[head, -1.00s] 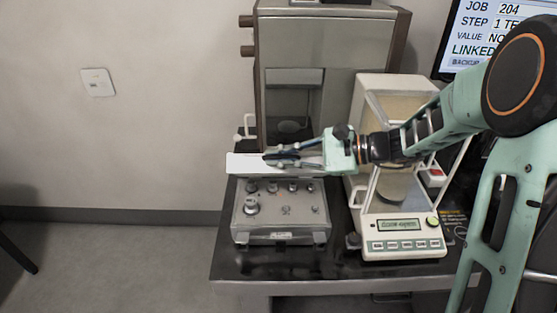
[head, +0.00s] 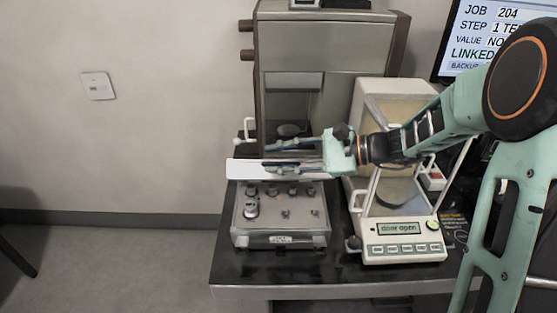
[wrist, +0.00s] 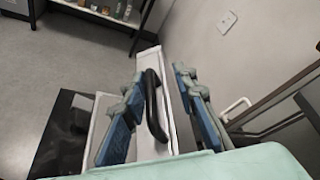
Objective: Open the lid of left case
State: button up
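The left case (head: 281,240) is a grey box near the front left of the dark table, with several metal weights in its top. Its white lid (head: 243,169) stands raised along the case's back edge; in the wrist view the lid (wrist: 147,62) carries a black handle (wrist: 153,105). My gripper (head: 268,156) comes in from the right at the lid. It is open, also in the wrist view (wrist: 158,78), with the handle between its spread blue fingers. One finger is on the handle side, the other past the lid's far side. Contact cannot be told.
A glass-sided balance (head: 405,247) stands right of the case, its display reading "door open". A tall grey cabinet (head: 330,50) with a window stands behind the case.

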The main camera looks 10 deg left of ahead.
notch_tip(320, 180, up, 9)
jog(key=shift+r, duration=0.2)
dwell(0.3)
